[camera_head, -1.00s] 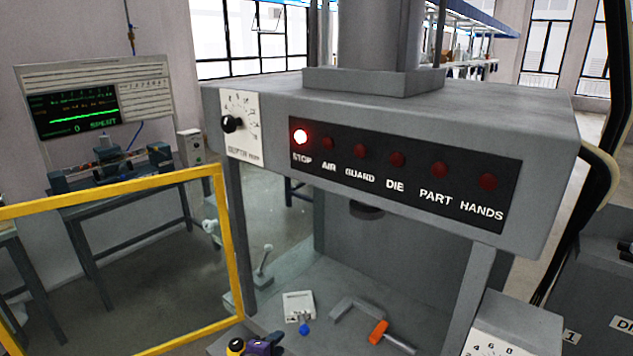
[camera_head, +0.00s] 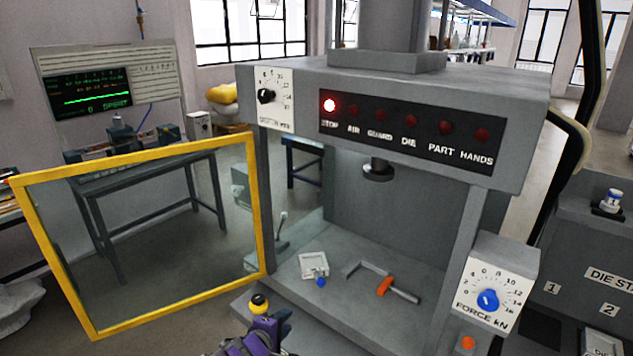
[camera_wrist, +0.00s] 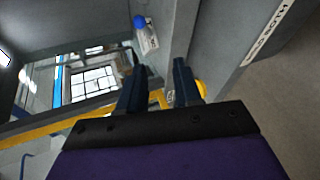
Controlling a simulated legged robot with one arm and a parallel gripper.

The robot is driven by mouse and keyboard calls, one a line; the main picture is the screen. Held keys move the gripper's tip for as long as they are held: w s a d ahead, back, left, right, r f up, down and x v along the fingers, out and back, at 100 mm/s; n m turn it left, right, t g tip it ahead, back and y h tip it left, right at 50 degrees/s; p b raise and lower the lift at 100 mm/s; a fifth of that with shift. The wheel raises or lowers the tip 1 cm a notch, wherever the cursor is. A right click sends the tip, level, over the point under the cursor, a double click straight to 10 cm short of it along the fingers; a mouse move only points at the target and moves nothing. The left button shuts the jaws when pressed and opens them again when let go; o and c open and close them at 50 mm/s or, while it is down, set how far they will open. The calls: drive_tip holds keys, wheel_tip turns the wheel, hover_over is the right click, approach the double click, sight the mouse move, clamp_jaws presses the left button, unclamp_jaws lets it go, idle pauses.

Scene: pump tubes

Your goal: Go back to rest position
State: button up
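My gripper is the purple part low in the head view (camera_head: 268,330), in front of the press and just beside a yellow and black button (camera_head: 258,303). Its fingertips are hard to make out there. In the wrist view its two dark fingers (camera_wrist: 158,82) stand apart with nothing between them.
A yellow-framed guard (camera_head: 252,200) stands open at left. On the press bed lie a small white block with a blue knob (camera_head: 314,264) and a clamp with an orange part (camera_head: 384,286). A FORCE dial box (camera_head: 490,285) stands at right. A workbench (camera_head: 130,172) is behind the guard.

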drive_tip(key=d+r+m+g+h, duration=0.1)
drive_tip(key=d+r+m+h, duration=0.15)
drive_tip(key=d+r, duration=0.4)
drive_tip(key=d+r+m+g+h, duration=0.1)
drive_tip(key=d+r+m+h, duration=0.15)
drive_tip(key=d, duration=0.65)
drive_tip(key=s+d+r+m+g, duration=0.3)
drive_tip(key=s+d, duration=0.3)
drive_tip(key=d, duration=0.1)
drive_tip(key=s+d+r+m+g, duration=0.3)
drive_tip(key=s+d+r+m, duration=0.1)
drive_tip(key=s+d, duration=0.25)
drive_tip(key=s+d+f+m+g+y, duration=0.1)
drive_tip(key=s+m+g+y, duration=0.35)
drive_tip(key=s, duration=1.55)
drive_tip(key=s+a+n+g+y, duration=0.1)
drive_tip(key=s+a+y, duration=0.5)
drive_tip(key=s, duration=0.1)
drive_tip(key=shift+s+a+n, duration=0.25)
drive_tip(key=shift+a+n, duration=0.1)
